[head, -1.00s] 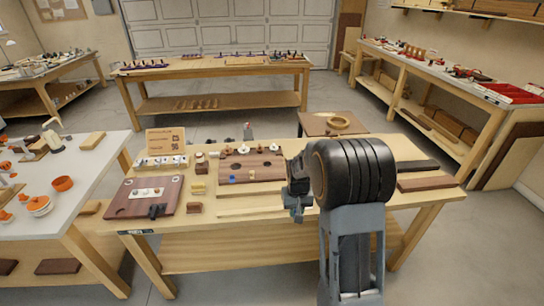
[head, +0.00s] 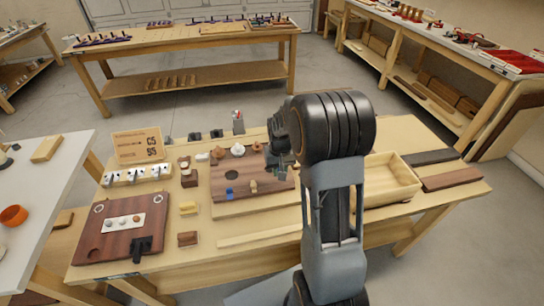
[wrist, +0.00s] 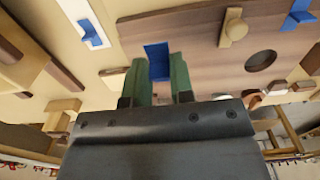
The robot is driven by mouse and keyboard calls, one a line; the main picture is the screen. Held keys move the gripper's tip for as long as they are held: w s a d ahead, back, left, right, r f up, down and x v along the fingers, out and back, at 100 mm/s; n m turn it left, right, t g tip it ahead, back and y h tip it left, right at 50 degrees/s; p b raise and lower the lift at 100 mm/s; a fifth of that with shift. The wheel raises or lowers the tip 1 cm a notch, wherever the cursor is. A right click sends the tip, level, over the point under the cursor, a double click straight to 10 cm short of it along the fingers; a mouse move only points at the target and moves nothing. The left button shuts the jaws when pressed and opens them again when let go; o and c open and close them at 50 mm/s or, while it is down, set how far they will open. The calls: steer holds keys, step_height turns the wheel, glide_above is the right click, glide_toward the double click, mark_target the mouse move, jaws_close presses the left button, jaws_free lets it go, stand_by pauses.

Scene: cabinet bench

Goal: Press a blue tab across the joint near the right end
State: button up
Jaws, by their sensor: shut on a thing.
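My gripper (wrist: 163,75) is shut on a blue tab (wrist: 157,58) between its green fingers in the wrist view. In the head view my gripper (head: 279,152) is over the right end of a dark wooden board (head: 276,184); its fingertips and the held tab are hidden there. The board lies on a paler board, and their joint runs along its front edge. A second blue tab (head: 229,190) sits across that edge towards the left, with a tan block (head: 254,186) to its right. Another blue tab (wrist: 90,33) lies on a white card in the wrist view.
White knobs (head: 238,150) stand at the board's back, and a round hole (head: 232,179) is in it. A wooden tray (head: 393,185) stands to the right. Small blocks (head: 188,208) and a dark panel (head: 95,235) lie left. The bench front (head: 215,262) is mostly clear.

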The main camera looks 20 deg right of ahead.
mark_target(279, 186)
steer(key=shift+w+f, duration=0.15)
steer(key=shift+w, duration=0.2)
steer(key=shift+f+b, duration=2.3)
steer(key=shift+f, duration=0.7)
steer(key=shift+s, duration=0.1)
steer(key=shift+o, duration=0.5)
steer(key=shift+c, duration=1)
steer(key=shift+s+f+b, duration=0.1)
steer(key=shift+f+b, duration=0.2)
steer(key=shift+f, duration=0.15)
